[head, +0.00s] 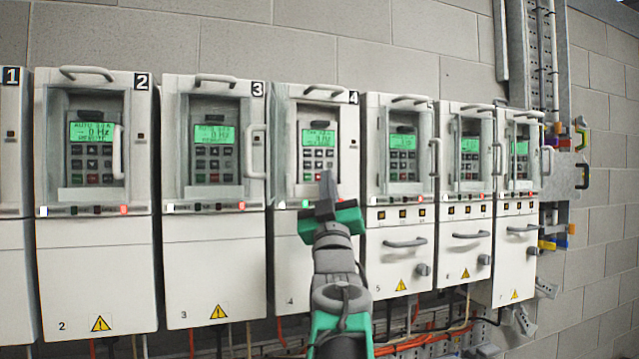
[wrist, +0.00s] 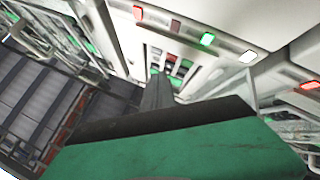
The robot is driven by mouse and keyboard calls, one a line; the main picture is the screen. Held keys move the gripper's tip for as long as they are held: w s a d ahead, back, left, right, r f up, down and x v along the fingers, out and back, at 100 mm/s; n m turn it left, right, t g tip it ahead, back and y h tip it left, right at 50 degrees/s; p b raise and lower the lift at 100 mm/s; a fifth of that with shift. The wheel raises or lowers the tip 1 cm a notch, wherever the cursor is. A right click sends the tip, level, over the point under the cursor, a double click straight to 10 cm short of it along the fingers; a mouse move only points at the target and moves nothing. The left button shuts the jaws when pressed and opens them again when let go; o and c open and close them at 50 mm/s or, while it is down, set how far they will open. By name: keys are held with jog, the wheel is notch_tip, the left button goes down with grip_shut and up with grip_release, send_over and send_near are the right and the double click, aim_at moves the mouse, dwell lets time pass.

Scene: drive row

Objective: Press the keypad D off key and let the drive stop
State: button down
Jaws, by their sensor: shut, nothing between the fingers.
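My gripper (head: 325,180) is shut and empty, its fingertips in front of the lower part of the keypad (head: 318,156) on the cabinet (head: 287,245) marked 4. No letter D is readable in either view. This keypad has a lit green screen (head: 319,138) and rows of small dark, red and green keys. In the wrist view the shut fingers (wrist: 157,80) point at the key rows (wrist: 172,62). Whether they touch a key I cannot tell. A green lamp (wrist: 207,39) is lit on the strip below this keypad. The lowest keys are partly hidden by the fingers.
Similar cabinets stand on both sides, including cabinet 3 (head: 213,260) and cabinet 5 (head: 398,270). Bar handles such as this one (head: 249,151) stick out beside the keypads. Cables (head: 425,340) run below. Conduits and coloured clips (head: 570,140) are on the right wall.

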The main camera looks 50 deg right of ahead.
jog(key=s+a+b, duration=0.2)
jog(key=s, duration=0.1)
jog(key=shift+s+b, duration=0.15)
jog(key=shift+b, duration=0.25)
jog(key=shift+f, duration=0.1)
dwell(1.0)
